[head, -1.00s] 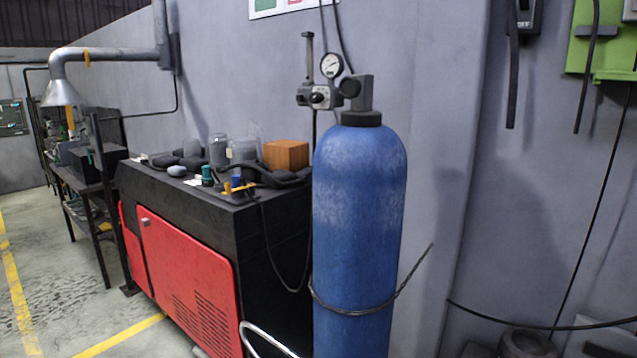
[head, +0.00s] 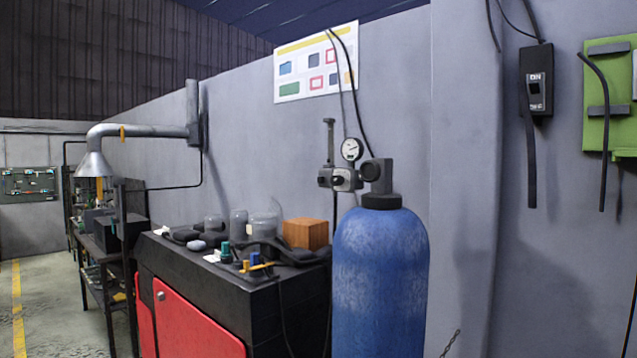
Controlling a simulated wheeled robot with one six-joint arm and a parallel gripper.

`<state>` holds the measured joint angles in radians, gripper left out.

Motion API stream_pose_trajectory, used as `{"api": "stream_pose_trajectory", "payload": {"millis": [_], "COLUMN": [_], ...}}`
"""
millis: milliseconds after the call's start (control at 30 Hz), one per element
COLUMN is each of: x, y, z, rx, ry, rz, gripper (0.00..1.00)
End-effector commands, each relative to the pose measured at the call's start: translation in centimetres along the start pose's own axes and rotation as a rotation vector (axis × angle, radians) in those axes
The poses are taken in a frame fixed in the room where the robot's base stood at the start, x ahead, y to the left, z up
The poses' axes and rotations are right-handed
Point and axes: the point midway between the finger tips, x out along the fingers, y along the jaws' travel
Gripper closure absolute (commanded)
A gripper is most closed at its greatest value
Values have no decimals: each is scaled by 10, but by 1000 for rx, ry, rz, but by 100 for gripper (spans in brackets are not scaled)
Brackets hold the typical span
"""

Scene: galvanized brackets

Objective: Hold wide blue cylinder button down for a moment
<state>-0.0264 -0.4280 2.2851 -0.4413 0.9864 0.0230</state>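A wide blue gas cylinder (head: 379,285) stands upright in front of the wall, right of the black workbench; its lower part is cut off by the picture's bottom edge. It has a dark collar and valve (head: 378,180) on top, with a round gauge (head: 351,149) beside it. A small blue piece (head: 255,258) sits on the bench top near a yellow piece; I cannot tell whether it is a button. No other blue button is clear in the head view. My gripper is not in view.
The black workbench (head: 280,308) with red doors carries a wooden block (head: 305,233), glass jars and dark clutter. An on/off switch box (head: 536,80) and a green panel (head: 608,100) hang on the right wall. Open floor shows at the far left.

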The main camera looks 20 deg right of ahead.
Motion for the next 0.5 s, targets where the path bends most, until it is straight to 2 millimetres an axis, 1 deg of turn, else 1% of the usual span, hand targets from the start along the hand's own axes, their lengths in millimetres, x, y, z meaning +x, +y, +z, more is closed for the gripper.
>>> {"api": "stream_pose_trajectory", "payload": {"millis": [33,67,500], "x": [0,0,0], "y": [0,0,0], "z": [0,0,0], "rx": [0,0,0], "ry": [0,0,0], "rz": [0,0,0], "gripper": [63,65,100]}}
